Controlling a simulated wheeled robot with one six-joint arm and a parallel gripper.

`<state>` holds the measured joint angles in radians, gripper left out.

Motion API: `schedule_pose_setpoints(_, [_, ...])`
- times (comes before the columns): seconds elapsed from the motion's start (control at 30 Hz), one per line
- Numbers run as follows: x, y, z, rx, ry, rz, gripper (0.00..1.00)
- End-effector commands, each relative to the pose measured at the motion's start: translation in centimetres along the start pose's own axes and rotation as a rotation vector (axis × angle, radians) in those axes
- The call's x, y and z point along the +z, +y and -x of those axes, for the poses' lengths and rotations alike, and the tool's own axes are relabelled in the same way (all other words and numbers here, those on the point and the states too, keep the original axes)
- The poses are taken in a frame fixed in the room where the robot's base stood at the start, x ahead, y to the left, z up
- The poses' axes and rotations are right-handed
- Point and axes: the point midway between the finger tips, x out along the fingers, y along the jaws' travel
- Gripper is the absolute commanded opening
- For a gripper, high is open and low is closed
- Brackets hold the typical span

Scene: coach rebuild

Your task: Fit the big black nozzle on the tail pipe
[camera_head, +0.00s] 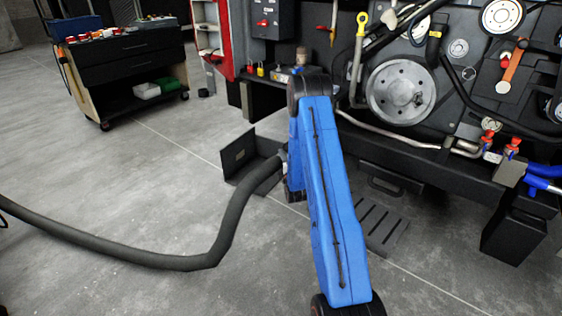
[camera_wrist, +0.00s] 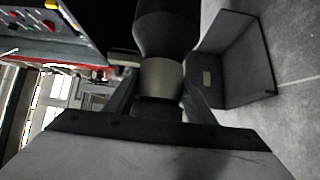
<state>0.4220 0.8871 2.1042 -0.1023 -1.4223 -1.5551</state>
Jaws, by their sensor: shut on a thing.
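My gripper (camera_wrist: 160,90) is shut on the big black nozzle (camera_wrist: 168,32), with a finger on each side of its grey collar. The nozzle widens toward the top of the wrist view. In the head view the dark corrugated hose (camera_head: 232,222) curves over from the left and rises to my wrist, where my blue arm hides most of the gripper and the nozzle. A thin silver pipe (camera_head: 388,136) runs under the engine; I cannot tell whether it is the tail pipe. No open pipe end shows clearly at the nozzle.
A black angled stand (camera_head: 240,160) is beside the hose end, and shows right of the nozzle in the wrist view (camera_wrist: 238,68). The coach's dark engine bay (camera_head: 400,95) fills the right. A tool cart (camera_head: 125,68) stands far left. The floor at left is clear apart from the hose.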

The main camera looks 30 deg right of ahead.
Motion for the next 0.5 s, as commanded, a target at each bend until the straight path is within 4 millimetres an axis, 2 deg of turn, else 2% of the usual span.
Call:
schedule_pose_setpoints(0.37, [0.17, 0.09, -0.17, 0.003, 0.000, 0.001, 0.17])
schedule_pose_setpoints(0.4, [0.17, 0.09, -0.17, 0.003, 0.000, 0.001, 0.57])
schedule_pose_setpoints(0.47, [0.17, 0.07, -0.16, 0.002, 0.000, 0.001, 0.71])
schedule_pose_setpoints(0.5, [0.17, 0.05, -0.16, 0.002, 0.000, 0.001, 0.71])
